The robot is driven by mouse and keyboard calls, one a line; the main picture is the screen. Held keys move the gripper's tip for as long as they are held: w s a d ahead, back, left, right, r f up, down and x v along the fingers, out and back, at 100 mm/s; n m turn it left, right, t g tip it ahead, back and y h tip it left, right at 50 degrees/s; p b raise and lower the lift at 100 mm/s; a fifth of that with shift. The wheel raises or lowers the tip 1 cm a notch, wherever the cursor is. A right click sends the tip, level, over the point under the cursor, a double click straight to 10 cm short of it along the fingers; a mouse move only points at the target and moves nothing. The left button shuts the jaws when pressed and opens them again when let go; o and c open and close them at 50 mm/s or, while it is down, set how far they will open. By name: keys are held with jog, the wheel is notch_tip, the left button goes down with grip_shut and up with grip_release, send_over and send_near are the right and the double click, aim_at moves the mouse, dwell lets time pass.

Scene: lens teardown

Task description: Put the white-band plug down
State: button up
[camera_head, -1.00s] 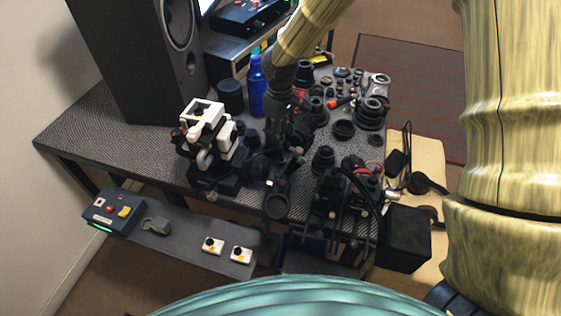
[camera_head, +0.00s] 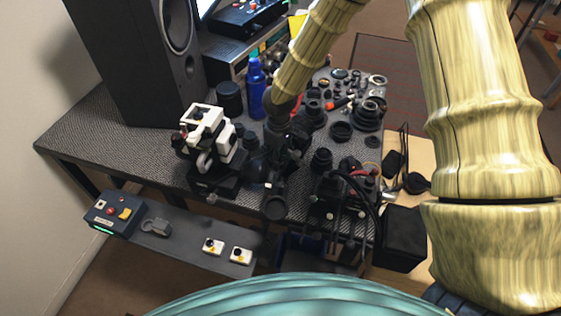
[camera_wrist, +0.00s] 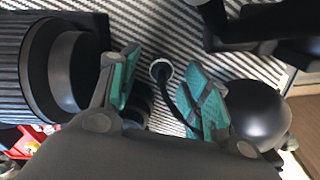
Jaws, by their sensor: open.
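In the wrist view, a small round plug with a white band (camera_wrist: 162,69) is on the striped grey table top. A dark cable-like strip runs from it toward the lower right. My gripper (camera_wrist: 160,88) is open, with one teal-padded finger on each side of the plug and visible gaps between. I cannot tell whether the plug's base rests fully on the table. In the head view, my gripper (camera_head: 288,138) is low among dark lens parts in the middle of the table, and the plug cannot be made out there.
In the wrist view, a large black ribbed cylinder (camera_wrist: 60,70) is close on the left and a dark rounded part (camera_wrist: 258,112) on the right. In the head view, a white-topped device (camera_head: 205,122) and a blue bottle (camera_head: 255,90) stand left of my gripper. Several lens rings lie behind right.

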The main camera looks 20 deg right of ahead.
jog(key=shift+f, duration=0.45)
jog(key=shift+c, duration=0.4)
jog(key=c, duration=0.9)
jog(key=shift+c, duration=0.2)
jog(key=shift+r, duration=0.15)
